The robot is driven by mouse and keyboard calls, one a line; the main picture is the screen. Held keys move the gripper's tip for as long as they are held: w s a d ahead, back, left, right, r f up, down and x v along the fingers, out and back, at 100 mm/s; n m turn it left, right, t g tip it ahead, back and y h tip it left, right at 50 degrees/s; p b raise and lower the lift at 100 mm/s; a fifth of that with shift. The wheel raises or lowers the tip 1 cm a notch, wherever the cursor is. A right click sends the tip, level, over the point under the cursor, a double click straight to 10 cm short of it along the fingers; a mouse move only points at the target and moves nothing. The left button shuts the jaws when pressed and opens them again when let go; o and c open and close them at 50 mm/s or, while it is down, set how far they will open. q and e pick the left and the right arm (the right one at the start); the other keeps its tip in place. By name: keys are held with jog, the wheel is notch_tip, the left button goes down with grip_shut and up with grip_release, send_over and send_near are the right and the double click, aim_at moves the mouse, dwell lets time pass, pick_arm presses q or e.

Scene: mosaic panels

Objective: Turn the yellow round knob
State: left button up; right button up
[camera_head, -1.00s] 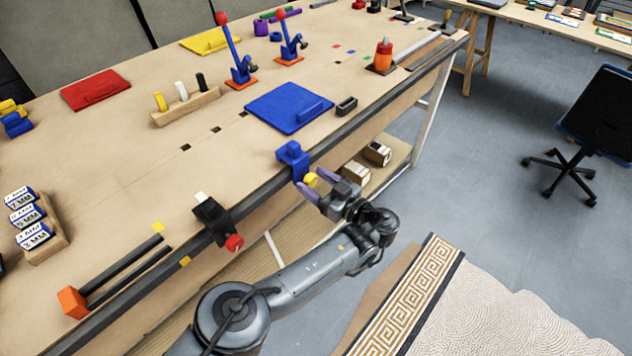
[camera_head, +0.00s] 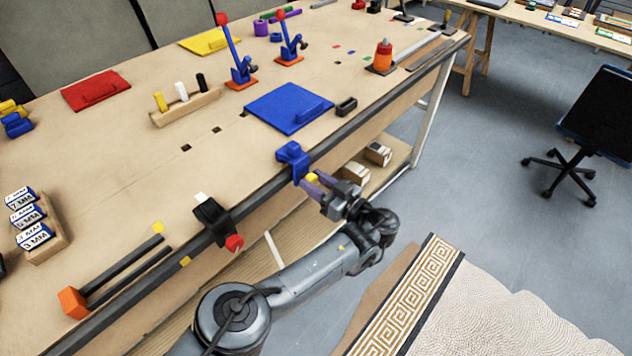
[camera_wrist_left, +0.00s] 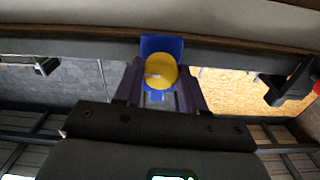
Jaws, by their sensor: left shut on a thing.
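The yellow round knob (camera_head: 312,178) is on the front of a blue clamp-like block (camera_head: 293,158) at the table's front edge. In the left wrist view the knob (camera_wrist_left: 161,71) shows as a yellow disc in front of the blue block (camera_wrist_left: 161,45). My left gripper (camera_head: 312,184) reaches it from the front, with its purple fingers on either side. In the left wrist view my left gripper (camera_wrist_left: 161,88) is shut on the knob, one finger at each side. My right gripper is not in view.
A black clamp with a red knob (camera_head: 234,243) sits on the same edge to the left. A blue panel (camera_head: 290,107) lies on the table behind the blue block. Boxes (camera_head: 377,153) stand on the shelf below.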

pick_arm(q)
jog(key=m, duration=0.6)
jog(key=shift+w, duration=0.1)
jog(key=m, duration=0.5)
jog(key=shift+d+f, duration=0.1)
jog(key=m, duration=0.6)
jog(key=shift+f, duration=0.1)
jog(key=m+b, duration=0.1)
jog(key=m, duration=0.4)
jog(key=shift+f+m, duration=0.1)
jog(key=shift+m, duration=0.3)
jog(key=o, duration=1)
jog(key=shift+o, duration=0.2)
jog(key=shift+d, duration=0.1)
